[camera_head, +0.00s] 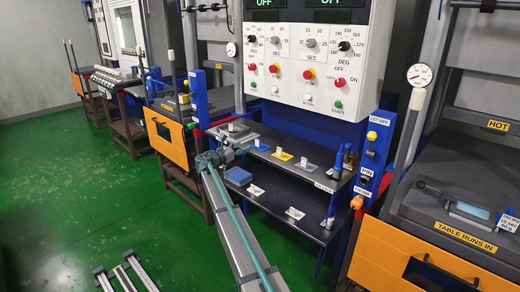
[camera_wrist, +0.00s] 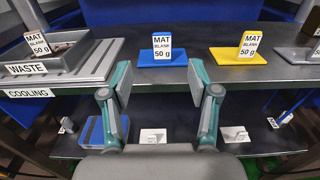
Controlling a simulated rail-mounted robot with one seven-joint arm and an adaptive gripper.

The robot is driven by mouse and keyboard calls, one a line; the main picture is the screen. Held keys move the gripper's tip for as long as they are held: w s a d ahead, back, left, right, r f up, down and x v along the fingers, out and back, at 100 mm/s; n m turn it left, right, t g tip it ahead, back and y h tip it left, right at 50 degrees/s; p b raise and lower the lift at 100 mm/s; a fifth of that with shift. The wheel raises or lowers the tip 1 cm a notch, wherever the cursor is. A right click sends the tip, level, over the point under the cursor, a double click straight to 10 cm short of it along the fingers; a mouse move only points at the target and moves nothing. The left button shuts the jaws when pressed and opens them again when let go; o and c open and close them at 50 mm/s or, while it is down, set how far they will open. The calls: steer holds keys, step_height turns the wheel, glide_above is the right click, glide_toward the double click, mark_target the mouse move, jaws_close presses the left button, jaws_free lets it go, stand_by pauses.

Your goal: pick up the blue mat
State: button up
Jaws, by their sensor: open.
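The blue mat (camera_wrist: 148,58) lies flat on the upper shelf, with an upright white card reading "MAT BLANK 50 g" on it. It also shows in the head view as a small blue patch (camera_head: 263,148). My gripper (camera_wrist: 160,82) is open and empty. In the wrist view its two fingers stand apart, below the mat in the picture and either side of it, with no visible contact. In the head view my gripper (camera_head: 212,158) is at the left end of the shelves, partly hidden by my arm.
A yellow mat (camera_wrist: 227,57) lies to the right on the upper shelf (camera_wrist: 155,77). A grey waste tray (camera_wrist: 60,62) is at the left, by a "COOLING" label. The lower shelf holds a blue block (camera_wrist: 92,134) and white cards. An orange-fronted press (camera_head: 425,258) stands at the right.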

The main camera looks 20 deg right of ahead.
mark_target(257, 141)
steer(key=x, duration=1)
steer(key=shift+d, duration=0.3)
jaws_close()
